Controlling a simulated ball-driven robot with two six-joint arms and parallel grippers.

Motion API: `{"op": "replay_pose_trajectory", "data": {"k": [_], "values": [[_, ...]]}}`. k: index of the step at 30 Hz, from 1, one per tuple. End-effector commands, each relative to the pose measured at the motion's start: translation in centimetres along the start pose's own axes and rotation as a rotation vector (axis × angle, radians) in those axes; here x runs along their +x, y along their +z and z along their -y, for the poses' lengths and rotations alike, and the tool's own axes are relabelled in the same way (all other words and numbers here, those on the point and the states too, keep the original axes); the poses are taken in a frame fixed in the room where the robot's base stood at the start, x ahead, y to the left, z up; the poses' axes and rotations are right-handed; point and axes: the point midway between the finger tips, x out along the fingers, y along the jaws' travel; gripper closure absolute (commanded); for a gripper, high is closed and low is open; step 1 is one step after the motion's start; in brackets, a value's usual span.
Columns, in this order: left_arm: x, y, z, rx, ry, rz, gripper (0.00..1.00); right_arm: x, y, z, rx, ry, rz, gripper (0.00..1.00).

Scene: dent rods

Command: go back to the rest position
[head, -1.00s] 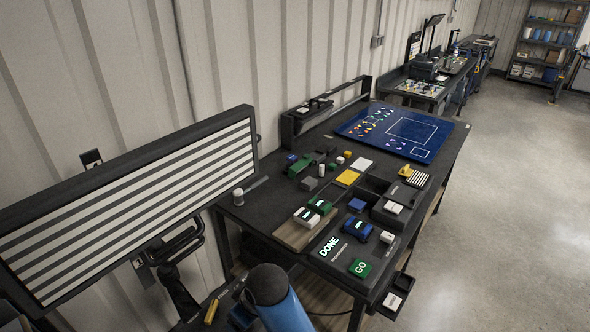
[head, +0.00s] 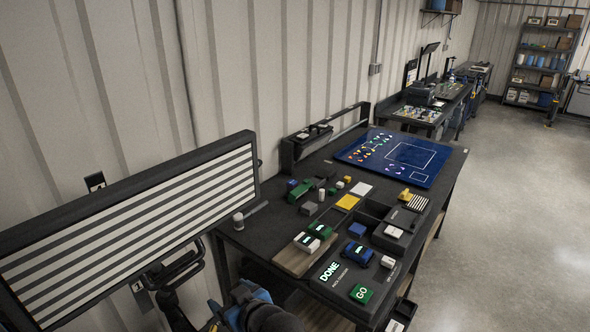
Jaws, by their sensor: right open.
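My right gripper (head: 216,322) is at the bottom edge of the head view, left of the workbench (head: 270,228) and below the striped panel. It is open and only partly shown, largely cut off by the frame edge and my own blue and black arm links. It stands apart from the things on the bench, and I see nothing held in it. My left gripper is not in view. On the bench are a green car (head: 319,230), a white car (head: 307,243), a blue car (head: 357,253) and a green GO block (head: 361,294).
A large striped panel (head: 130,235) stands at the left, close to my arm. A blue mat (head: 424,180) lies at the bench's far end. Dark trays (head: 370,213) sit along the bench's right side. Open concrete floor (head: 510,230) lies to the right.

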Motion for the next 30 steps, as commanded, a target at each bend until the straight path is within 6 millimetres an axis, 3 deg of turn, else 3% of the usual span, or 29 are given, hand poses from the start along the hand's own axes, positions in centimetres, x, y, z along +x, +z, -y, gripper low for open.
{"op": "replay_pose_trajectory", "data": {"k": [5, 8, 15, 24, 30], "values": [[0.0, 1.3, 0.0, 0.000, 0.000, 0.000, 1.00, -2.9, 2.9, -4.2, 0.052, 0.111, -0.250, 0.24], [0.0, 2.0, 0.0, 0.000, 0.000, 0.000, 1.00, -5.8, 5.3, -6.6, 0.074, 0.181, -0.374, 0.24], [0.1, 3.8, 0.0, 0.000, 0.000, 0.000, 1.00, -14.6, 12.2, -10.4, 0.096, 0.347, -0.582, 0.24], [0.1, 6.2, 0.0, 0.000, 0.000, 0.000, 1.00, -25.4, 21.6, -11.1, 0.110, 0.541, -0.626, 0.24], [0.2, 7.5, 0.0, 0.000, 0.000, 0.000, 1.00, -29.5, 27.8, -10.0, 0.156, 0.636, -0.496, 0.24]]}}
